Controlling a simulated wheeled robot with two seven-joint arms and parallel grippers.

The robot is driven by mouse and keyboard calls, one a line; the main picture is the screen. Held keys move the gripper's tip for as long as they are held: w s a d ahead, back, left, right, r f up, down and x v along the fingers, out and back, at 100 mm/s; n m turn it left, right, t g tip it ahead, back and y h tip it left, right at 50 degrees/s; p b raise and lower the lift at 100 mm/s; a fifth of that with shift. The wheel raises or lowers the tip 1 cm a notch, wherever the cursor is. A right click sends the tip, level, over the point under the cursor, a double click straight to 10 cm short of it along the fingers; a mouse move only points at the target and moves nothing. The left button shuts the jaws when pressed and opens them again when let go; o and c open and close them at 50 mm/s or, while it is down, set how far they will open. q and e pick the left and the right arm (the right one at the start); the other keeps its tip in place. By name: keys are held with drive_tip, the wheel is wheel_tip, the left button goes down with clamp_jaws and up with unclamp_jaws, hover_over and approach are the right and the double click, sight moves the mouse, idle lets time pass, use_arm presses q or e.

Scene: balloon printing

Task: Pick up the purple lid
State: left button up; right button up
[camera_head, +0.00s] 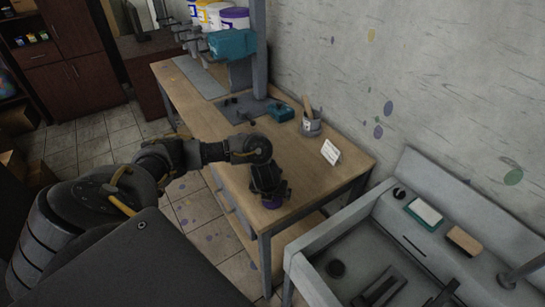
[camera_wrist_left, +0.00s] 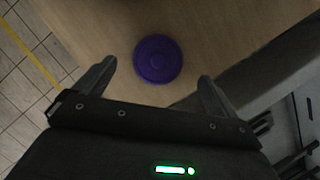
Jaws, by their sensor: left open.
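The purple lid (camera_wrist_left: 158,60) is round and lies flat on the wooden table near its edge. In the left wrist view it sits just beyond and between the two spread fingers of my left gripper (camera_wrist_left: 158,82), which is open and empty. My right gripper is not in view.
The wooden table (camera_head: 310,180) also holds a cup with tools (camera_head: 311,125), a small white sign (camera_head: 331,151) and a teal item (camera_head: 280,112). Paint buckets (camera_head: 234,18) stand on a machine at the back. A grey sink-like unit (camera_head: 420,165) is at the right.

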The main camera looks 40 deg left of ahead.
use_arm(q)
drive_tip(key=x, duration=0.4)
drive_tip(key=shift+a+f, duration=0.1)
drive_tip(key=shift+f, duration=0.05)
drive_tip(key=shift+s, duration=0.1)
drive_tip(key=shift+c, duration=0.5)
drive_tip(key=c, duration=0.9)
